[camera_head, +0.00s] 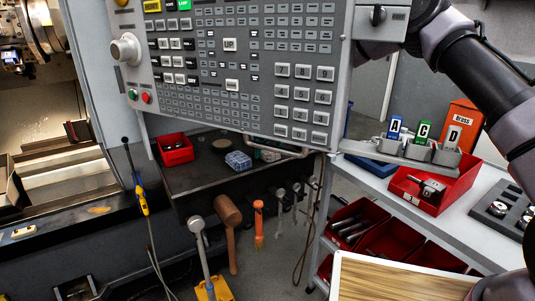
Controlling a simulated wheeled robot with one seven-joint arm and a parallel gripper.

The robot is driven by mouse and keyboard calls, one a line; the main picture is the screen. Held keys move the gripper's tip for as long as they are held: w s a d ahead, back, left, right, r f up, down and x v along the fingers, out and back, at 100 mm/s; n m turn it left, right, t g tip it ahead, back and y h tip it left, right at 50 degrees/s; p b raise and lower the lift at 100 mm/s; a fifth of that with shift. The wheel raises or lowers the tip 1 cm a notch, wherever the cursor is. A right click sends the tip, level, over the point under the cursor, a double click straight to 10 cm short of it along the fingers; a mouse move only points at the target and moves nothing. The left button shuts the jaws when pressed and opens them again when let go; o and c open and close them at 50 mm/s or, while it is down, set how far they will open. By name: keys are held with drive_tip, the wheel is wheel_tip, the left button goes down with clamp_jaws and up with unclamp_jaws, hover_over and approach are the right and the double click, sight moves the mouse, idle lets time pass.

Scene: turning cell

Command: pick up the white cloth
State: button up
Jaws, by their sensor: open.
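I cannot make out a white cloth in this view. A small blue patterned thing (238,161), perhaps a folded cloth or a block, lies on the dark shelf (190,186) under the control panel. A pale thing (269,155) beside it is partly hidden by the panel's lower edge and rail, and I cannot tell what it is. My arm comes in from the top right and leaves at the right edge. My gripper is out of view.
The large control panel (230,85) hangs in front. A small red bin (174,149) stands on the shelf, and a mallet (228,220) hangs below. The white bench (462,222) at right holds a red bin (447,197). A wood-topped surface (395,282) is at the bottom.

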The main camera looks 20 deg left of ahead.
drive_tip(key=shift+f, duration=0.1)
drive_tip(key=c, duration=1.2)
drive_tip(key=shift+o, duration=0.2)
wheel_tip(320, 180, up, 29)
drive_tip(key=shift+f, duration=0.2)
